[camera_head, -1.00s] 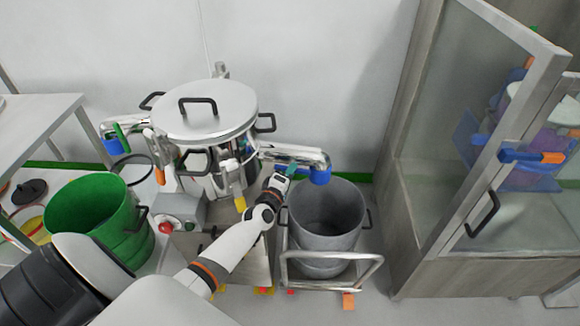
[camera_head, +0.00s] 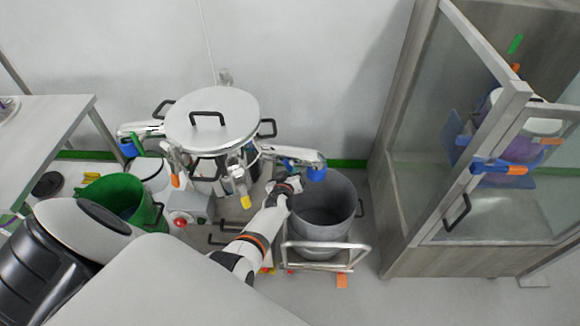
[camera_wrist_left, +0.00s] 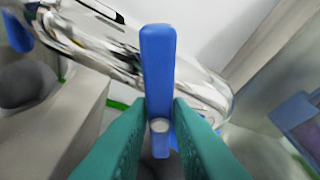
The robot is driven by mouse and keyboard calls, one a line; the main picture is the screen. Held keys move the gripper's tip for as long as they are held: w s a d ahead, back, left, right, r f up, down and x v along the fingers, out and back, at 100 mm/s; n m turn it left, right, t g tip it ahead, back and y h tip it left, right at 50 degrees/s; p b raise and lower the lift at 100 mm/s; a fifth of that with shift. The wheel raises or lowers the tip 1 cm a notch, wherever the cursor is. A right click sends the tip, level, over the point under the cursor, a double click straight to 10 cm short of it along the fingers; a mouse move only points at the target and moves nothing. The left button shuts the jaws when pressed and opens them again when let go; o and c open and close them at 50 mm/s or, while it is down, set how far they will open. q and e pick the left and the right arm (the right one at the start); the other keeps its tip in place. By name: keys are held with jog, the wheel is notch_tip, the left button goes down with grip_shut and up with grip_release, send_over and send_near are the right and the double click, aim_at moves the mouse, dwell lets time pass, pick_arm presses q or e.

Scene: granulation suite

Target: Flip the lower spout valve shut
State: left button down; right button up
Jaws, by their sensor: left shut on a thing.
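The steel vessel (camera_head: 212,112) has a round lid and a shiny spout (camera_head: 285,153) reaching right, with a blue end (camera_head: 317,173) over a grey bin. My left gripper (camera_head: 295,180) is at this spout, and its fingertips are hard to make out in the head view. In the left wrist view, its teal fingers (camera_wrist_left: 160,128) are shut on the blue valve lever (camera_wrist_left: 158,65). The lever stands upright in that picture, across the shiny spout (camera_wrist_left: 95,42). Its lower part is between the fingers. My right gripper is not in view.
A green bin (camera_head: 112,192) is at the left, partly behind my arm. A glass-doored cabinet (camera_head: 490,125) is at the right. A control box with a red button (camera_head: 180,221) sits by the vessel.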

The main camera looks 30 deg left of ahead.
pick_arm(q)
jog(key=shift+w+d+m+g+y+p, duration=0.15)
jog(key=shift+m+g+y+p, duration=0.7)
jog(key=shift+m, duration=0.75)
jog(key=c, duration=1.3)
grip_release()
jog(key=shift+c, duration=0.2)
jog(key=shift+r, duration=0.1)
